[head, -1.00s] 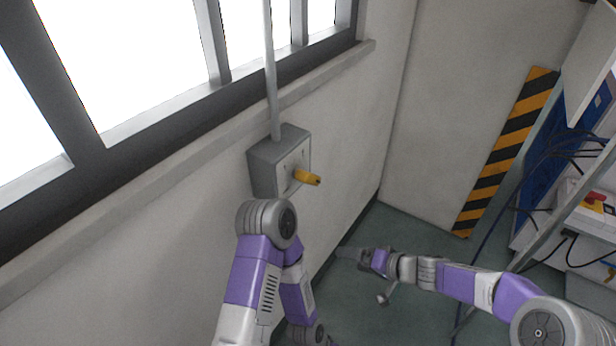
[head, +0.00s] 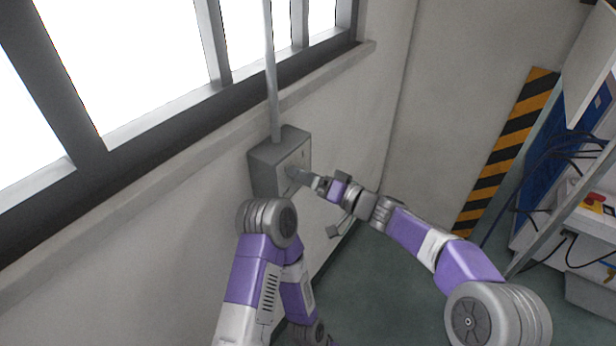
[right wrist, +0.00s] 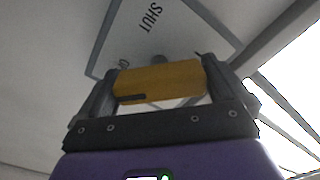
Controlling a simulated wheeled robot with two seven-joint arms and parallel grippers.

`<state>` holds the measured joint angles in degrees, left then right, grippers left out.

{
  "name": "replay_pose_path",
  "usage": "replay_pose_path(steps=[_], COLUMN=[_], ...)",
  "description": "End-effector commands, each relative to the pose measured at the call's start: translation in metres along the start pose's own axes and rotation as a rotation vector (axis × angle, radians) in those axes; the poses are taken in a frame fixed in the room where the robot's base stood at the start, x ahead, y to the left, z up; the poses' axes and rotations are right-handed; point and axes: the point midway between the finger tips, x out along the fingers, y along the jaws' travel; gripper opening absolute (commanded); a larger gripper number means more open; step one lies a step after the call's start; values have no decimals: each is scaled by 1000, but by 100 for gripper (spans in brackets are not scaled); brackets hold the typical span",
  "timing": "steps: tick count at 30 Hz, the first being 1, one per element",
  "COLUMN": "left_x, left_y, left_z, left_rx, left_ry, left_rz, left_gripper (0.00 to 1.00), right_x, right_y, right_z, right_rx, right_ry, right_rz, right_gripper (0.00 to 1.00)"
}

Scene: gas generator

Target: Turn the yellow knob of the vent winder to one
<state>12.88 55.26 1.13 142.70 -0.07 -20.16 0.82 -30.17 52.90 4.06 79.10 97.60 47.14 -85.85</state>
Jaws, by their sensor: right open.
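The vent winder is a grey box (head: 265,172) on the wall below the window, with a pipe running up from it. Its yellow knob (right wrist: 160,82) shows in the right wrist view, lying crosswise between my two right fingers. In the head view the knob is hidden by my right gripper (head: 298,177), which is at the box's front face. My right gripper is open, with one finger at each end of the knob; I cannot tell whether they touch it. The box face (right wrist: 150,35) carries the word "SHUT" and another, partly hidden word. My left gripper is not in view.
The window ledge (head: 190,155) runs above the box. My left arm stands just below the box, close to the wall. A black-and-yellow striped strip (head: 505,150) and a cabinet with cables (head: 565,160) are at the right. Green floor shows below.

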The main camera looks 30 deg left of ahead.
Motion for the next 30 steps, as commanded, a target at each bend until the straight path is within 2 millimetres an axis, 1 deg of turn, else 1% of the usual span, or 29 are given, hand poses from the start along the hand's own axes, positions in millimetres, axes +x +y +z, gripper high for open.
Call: replay_pose_path(steps=[7, 8, 9, 14, 15, 23, 30], left_x=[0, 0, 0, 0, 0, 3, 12], left_y=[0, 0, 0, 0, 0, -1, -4], left_z=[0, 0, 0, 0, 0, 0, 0], left_rx=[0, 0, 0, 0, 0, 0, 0], left_ry=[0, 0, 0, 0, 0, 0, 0], left_rz=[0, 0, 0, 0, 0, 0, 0], left_gripper=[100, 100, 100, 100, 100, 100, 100], right_x=[1, 1, 1, 1, 1, 1, 0], right_y=[0, 0, 0, 0, 0, 1, 3], right_z=[0, 0, 0, 0, 0, 1, 1], right_rx=[1, 1, 1, 1, 1, 33, 162], right_ry=[0, 0, 0, -1, -1, -1, 2], right_rz=[1, 1, 1, 1, 1, 1, 2], right_gripper=[100, 97, 91, 66, 64, 64, 64])
